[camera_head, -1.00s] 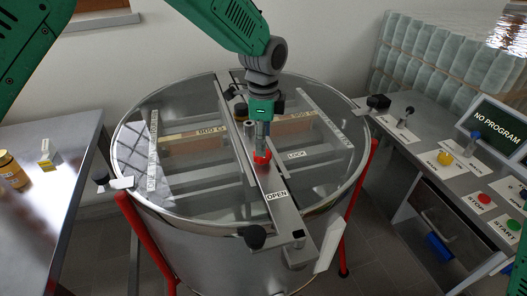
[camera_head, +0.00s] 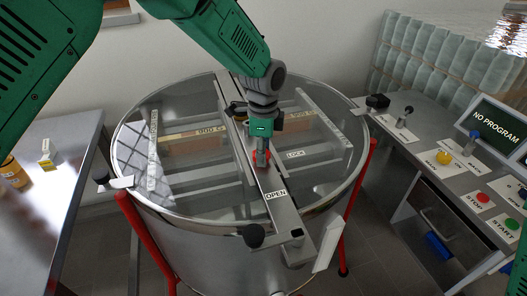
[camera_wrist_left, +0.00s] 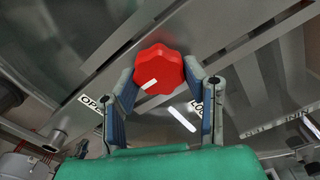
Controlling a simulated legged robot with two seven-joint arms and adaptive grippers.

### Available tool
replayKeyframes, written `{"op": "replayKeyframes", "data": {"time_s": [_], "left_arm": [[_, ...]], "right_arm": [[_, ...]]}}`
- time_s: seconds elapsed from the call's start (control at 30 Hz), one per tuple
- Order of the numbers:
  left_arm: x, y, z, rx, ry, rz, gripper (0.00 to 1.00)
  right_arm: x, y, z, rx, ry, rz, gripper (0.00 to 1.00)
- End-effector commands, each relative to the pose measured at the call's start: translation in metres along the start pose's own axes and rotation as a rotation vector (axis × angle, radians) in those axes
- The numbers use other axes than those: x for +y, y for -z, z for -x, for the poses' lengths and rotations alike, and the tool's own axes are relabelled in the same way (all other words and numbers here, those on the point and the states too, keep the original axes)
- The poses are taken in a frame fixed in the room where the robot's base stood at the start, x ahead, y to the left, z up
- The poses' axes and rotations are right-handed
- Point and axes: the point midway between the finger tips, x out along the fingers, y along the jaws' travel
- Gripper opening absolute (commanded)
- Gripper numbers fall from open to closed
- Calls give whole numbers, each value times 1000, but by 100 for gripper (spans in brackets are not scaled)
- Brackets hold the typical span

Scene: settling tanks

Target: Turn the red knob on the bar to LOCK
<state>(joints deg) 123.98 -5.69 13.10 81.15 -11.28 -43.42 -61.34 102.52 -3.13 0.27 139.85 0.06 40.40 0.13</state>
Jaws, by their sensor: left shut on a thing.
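The red knob (camera_head: 267,154) sits on the metal bar (camera_head: 284,208) across the round tank. In the left wrist view the lobed knob (camera_wrist_left: 160,66) is between the two fingers of my left gripper (camera_wrist_left: 161,76), which is shut on it. A white mark shows on the knob's near side, left of centre. An OPEN label (camera_head: 276,195) is on the bar nearer the front, and a LOCK label (camera_head: 295,154) is to the right of the knob. In the head view my left gripper (camera_head: 263,155) comes down from above and partly hides the knob. My right gripper is not in view.
The tank's clear lid (camera_head: 205,185) has black clamp knobs around its rim. A metal table (camera_head: 62,195) with a yellow-labelled jar (camera_head: 14,173) stands at left. A control panel with a screen (camera_head: 497,126) and buttons stands at right.

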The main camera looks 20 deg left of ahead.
Motion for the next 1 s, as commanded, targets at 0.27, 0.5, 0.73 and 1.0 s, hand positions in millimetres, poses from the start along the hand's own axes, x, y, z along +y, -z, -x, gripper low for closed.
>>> {"op": "replayKeyframes", "data": {"time_s": [0.27,0.5,0.73,1.0], "left_arm": [[-2,0,2,-1,3,66,10],[-3,-1,3,0,5,233,10],[-5,-1,4,1,6,449,10],[-6,-1,3,2,7,706,10]], "right_arm": [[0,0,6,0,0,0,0],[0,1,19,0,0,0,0],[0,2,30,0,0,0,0],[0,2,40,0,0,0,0]]}}
